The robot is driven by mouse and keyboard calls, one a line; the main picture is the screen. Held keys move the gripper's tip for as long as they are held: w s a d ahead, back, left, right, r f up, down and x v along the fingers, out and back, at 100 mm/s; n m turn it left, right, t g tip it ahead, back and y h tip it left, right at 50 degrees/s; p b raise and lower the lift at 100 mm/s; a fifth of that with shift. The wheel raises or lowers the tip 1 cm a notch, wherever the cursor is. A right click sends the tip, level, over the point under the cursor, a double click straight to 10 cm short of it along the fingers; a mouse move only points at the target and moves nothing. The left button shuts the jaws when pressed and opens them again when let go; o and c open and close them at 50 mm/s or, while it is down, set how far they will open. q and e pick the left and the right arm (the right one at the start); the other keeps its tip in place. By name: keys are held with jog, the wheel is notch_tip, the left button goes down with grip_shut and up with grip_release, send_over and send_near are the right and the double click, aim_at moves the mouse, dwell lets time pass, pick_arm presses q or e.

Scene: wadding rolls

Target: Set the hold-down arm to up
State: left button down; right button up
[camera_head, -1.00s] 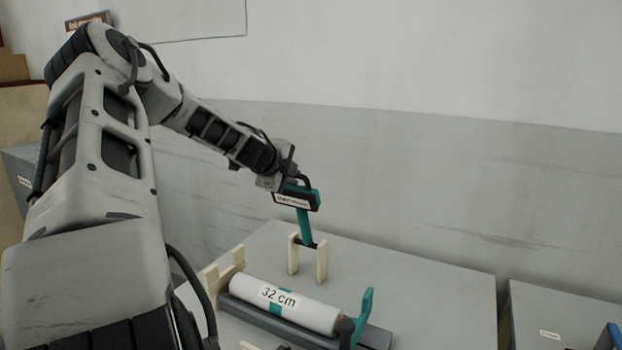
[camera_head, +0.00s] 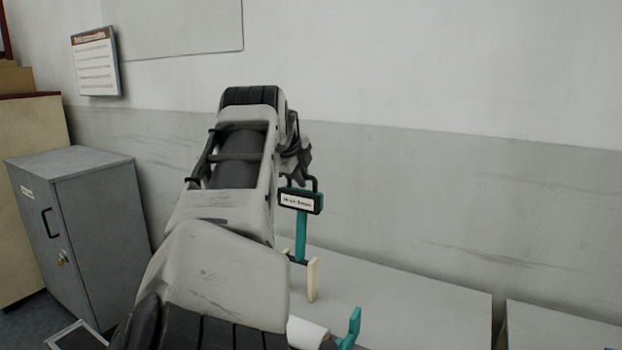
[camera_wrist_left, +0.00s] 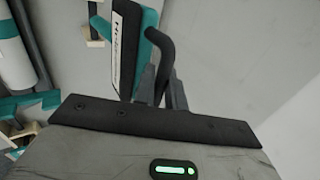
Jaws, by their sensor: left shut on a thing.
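The hold-down arm (camera_head: 300,236) is a teal bar with a labelled dark head (camera_head: 301,200) and a black handle on top. It stands close to upright above its pivot, beside a pale wooden post (camera_head: 313,280). My left gripper (camera_wrist_left: 166,92) is shut on the black handle, seen in the left wrist view with the labelled head (camera_wrist_left: 118,45) beside it. In the head view my left arm hides much of this gripper. The white roll (camera_head: 306,333) lies in front of the hold-down arm, mostly hidden by my arm. My right gripper is not in view.
The pale table (camera_head: 430,310) is clear to the right of the post. A teal upright piece (camera_head: 351,326) stands at the roll's right end. A wall rises behind the table. A grey cabinet (camera_head: 85,225) stands at the left.

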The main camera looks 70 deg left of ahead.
pick_arm(q)
jog(key=shift+w+a, duration=0.2)
jog(key=shift+a, duration=0.1)
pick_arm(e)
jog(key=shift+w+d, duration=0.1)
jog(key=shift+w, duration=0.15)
pick_arm(q)
jog(key=c, duration=1.5)
grip_release()
jog(key=shift+c, duration=0.2)
jog(key=shift+f, duration=0.1)
jog(key=shift+s+d+r+b, duration=0.15)
jog(key=shift+d+r+b, duration=0.15)
jog(key=shift+r, duration=0.3)
jog(key=b+v, duration=0.2)
jog(key=v, duration=1.3)
jog(key=shift+a+b, duration=0.3)
jog(key=shift+b, duration=0.05)
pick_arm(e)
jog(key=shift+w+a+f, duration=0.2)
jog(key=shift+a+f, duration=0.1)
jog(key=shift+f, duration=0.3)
pick_arm(q)
jog(key=shift+r, duration=0.1)
